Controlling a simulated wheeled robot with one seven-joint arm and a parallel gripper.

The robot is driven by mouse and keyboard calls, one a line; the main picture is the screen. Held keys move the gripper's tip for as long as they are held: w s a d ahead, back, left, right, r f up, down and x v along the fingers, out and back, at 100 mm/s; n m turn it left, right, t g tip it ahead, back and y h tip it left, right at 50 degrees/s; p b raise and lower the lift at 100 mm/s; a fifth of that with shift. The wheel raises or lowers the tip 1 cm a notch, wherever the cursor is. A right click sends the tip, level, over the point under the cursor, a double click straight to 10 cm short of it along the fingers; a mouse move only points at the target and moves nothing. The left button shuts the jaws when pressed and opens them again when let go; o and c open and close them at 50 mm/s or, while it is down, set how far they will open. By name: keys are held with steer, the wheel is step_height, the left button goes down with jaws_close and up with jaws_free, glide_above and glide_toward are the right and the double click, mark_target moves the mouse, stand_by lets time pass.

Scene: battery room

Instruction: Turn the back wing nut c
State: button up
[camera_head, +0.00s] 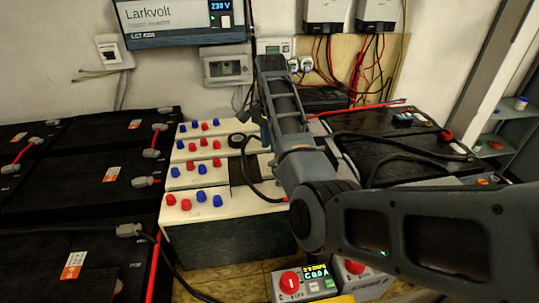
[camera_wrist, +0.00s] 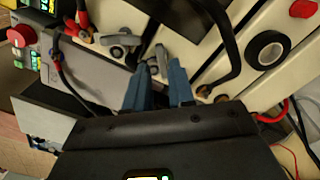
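In the wrist view my gripper (camera_wrist: 160,68) has two blue fingers with a gap between their tips. A small grey metal piece (camera_wrist: 158,58), which looks like a wing nut, is just beyond and between the tips; I cannot tell whether they touch it. Another grey clamp-like piece (camera_wrist: 118,42) is to its left. No letter is readable, so I cannot tell which is the back wing nut c. In the head view my gripper (camera_head: 266,132) is over the white-topped batteries, and my arm hides the spot beneath it.
White-topped batteries (camera_head: 197,222) carry red and blue caps. A black cable loops near my fingers, and a black tape roll (camera_wrist: 266,50) lies to their right. Black batteries (camera_head: 75,185) stand at left. A meter with a red knob (camera_head: 302,282) is in front.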

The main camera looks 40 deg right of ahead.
mark_target(270, 162)
steer(key=shift+f, duration=3.15)
jaws_close()
